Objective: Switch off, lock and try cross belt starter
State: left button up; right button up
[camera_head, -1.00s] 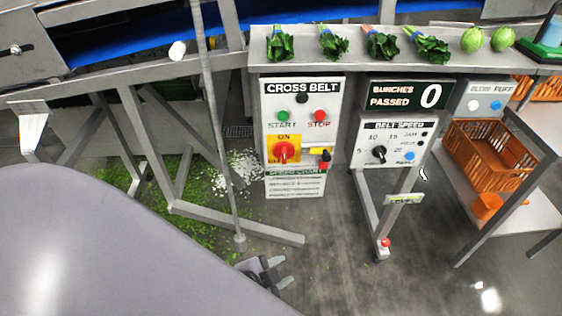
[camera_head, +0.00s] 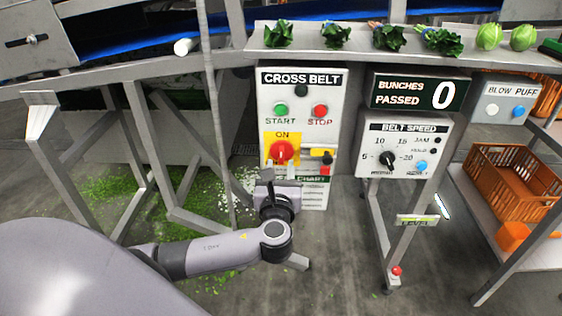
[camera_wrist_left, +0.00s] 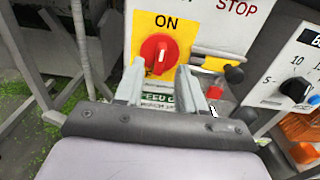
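The cross belt starter (camera_head: 338,110) is a light grey box with a green START button (camera_head: 281,110) and a red STOP button (camera_head: 320,111). Its red rotary switch (camera_head: 281,151) sits on a yellow plate marked ON at the top; it shows large in the left wrist view (camera_wrist_left: 154,54). Right of it are a yellow and black piece (camera_head: 321,153) and a small red piece (camera_head: 325,170), too small to identify surely. My left gripper (camera_head: 277,178) is below the switch, its fingers (camera_wrist_left: 160,88) apart and empty, short of the knob. My right gripper is out of view.
A belt speed panel (camera_head: 403,150) and a bunches counter (camera_head: 417,91) stand to the right, over a frame leg with a red button (camera_head: 397,271). Greens lie on the ledge above. Orange crates (camera_head: 510,180) are far right. A thin post (camera_head: 213,110) stands left of the starter.

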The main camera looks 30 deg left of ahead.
aim_at(281, 158)
pick_arm(q)
jog(key=shift+x, duration=2.3)
jog(key=shift+d, duration=0.1)
grip_shut()
